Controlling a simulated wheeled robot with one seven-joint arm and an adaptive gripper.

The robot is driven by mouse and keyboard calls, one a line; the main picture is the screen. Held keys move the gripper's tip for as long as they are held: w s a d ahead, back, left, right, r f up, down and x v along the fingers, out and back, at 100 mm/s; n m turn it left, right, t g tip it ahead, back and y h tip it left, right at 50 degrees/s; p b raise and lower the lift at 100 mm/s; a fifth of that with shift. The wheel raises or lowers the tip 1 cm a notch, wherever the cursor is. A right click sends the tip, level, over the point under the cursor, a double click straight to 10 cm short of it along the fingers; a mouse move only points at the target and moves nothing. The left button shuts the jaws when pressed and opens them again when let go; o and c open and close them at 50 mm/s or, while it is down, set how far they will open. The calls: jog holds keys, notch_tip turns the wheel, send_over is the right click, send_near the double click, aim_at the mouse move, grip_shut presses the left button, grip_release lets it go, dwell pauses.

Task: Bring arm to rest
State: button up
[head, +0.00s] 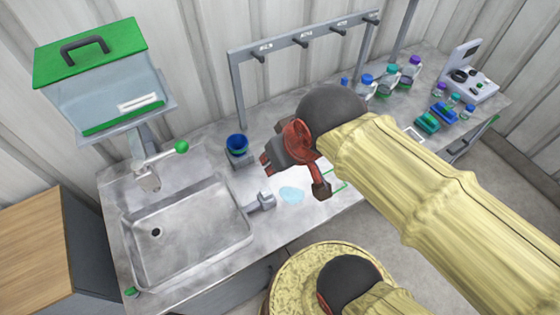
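My gripper (293,174) hangs over the counter, right of the sink, at the end of my arm in its yellow sleeve. Its dark and red fingers look spread apart, and I see nothing held between them. The steel counter (215,165) lies below it. A pale blue patch (291,195) lies on a white area of the counter just under the gripper. The gripper looks to be above the counter and apart from it, though the exact height is hard to judge. My arm hides part of the counter to the right.
A steel sink (190,235) with a green-knobbed tap (181,147) is at left. A green-lidded tank (105,85) stands behind it. A blue cup (237,143) stands near a rail with pegs (300,42). Several bottles (389,80) and a grey device (470,80) are at back right.

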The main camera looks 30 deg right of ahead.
jog(key=shift+s+f, duration=0.15)
jog(key=shift+s, duration=0.3)
notch_tip(320, 180, down, 9)
jog(key=b, duration=0.9)
jog(key=shift+a, duration=0.15)
